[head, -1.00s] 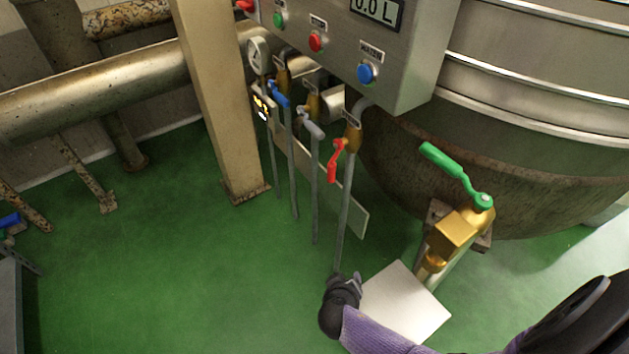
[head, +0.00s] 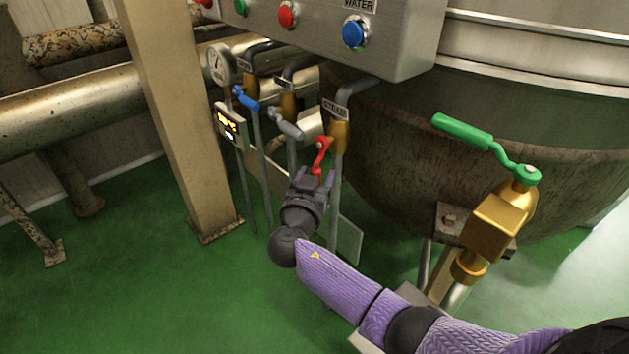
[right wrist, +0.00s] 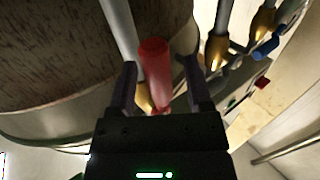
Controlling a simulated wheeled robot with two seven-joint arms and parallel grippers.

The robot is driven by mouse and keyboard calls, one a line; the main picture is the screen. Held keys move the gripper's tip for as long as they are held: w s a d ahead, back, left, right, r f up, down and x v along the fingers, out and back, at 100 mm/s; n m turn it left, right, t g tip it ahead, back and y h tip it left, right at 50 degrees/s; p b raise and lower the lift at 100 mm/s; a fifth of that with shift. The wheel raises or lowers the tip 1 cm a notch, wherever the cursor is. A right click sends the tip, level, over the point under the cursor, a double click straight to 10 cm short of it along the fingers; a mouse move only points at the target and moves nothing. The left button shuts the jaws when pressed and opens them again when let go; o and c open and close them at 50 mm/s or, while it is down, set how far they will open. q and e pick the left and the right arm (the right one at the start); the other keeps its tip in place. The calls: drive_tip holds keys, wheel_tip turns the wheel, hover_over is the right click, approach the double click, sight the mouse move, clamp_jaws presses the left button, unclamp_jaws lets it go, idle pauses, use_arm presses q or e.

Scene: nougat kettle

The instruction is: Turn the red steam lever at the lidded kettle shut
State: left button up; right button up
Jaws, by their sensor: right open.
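The red steam lever (head: 321,157) hangs down at the brass valve (head: 339,136) under the label reading STEAM, beside the kettle (head: 400,170). My right gripper (head: 313,178) is just below the lever in the head view, with its fingers pointing up at the lever's lower end. In the right wrist view the red lever (right wrist: 155,70) stands between the two open fingers of the gripper (right wrist: 163,85), with a gap on each side. The gripper hides part of the lever's lower end in the head view. My left gripper is not in view.
A blue lever (head: 246,98) and a grey lever (head: 287,124) sit on valves to the left. A green-handled brass valve (head: 497,222) stands at the right. The control box (head: 410,45) overhangs above, and a beige post (head: 172,120) stands left.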

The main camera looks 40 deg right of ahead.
drive_tip(key=shift+c, duration=0.2)
clamp_jaws()
idle(1.2)
